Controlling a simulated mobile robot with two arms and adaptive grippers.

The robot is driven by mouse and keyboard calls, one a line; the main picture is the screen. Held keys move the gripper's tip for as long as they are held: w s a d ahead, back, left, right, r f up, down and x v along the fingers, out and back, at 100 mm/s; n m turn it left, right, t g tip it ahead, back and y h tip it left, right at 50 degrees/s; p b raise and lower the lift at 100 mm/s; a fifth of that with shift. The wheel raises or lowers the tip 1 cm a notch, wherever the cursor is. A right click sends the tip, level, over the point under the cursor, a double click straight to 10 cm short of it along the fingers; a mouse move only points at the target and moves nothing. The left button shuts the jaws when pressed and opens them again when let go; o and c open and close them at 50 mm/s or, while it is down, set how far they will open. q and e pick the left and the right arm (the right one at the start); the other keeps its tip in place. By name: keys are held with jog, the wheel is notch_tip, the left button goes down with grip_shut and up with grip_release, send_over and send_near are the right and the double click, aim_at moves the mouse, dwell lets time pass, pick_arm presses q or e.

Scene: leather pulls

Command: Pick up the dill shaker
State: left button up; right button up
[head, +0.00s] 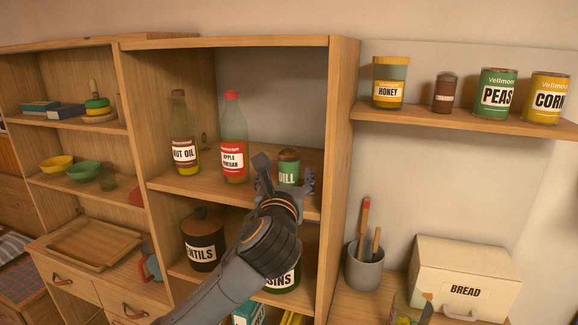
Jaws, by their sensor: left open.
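The dill shaker (289,172) is a small green jar with a brown lid and a label ending in "ILL". It stands upright on the middle shelf of the open wooden cabinet, near the front right. My left gripper (284,181) is open, with one finger to the left of the shaker and the other to its right at label height. The gripper hides the shaker's lower part and the start of its label. I cannot tell whether the fingers touch it. My right gripper is not in view.
An apple vinegar bottle (234,140) and a nut oil bottle (183,135) stand left of the shaker on the same shelf (215,190). The cabinet's side panel (338,150) is close on the right. A lentils jar (203,240) and a partly hidden jar are on the shelf below.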

aim_at(288, 174)
pick_arm(q)
jog(key=w, duration=0.1)
jog(key=w+p, duration=0.2)
jog(key=w, duration=0.1)
jog(key=shift+w+d+f, duration=0.1)
jog(key=shift+d+f, duration=0.1)
jog(key=shift+d, duration=0.05)
jog(key=shift+w+f+p, duration=0.1)
jog(key=shift+w+p, duration=0.2)
jog(key=shift+w, duration=0.25)
jog(key=shift+c, duration=0.9)
jog(key=c, duration=1.1)
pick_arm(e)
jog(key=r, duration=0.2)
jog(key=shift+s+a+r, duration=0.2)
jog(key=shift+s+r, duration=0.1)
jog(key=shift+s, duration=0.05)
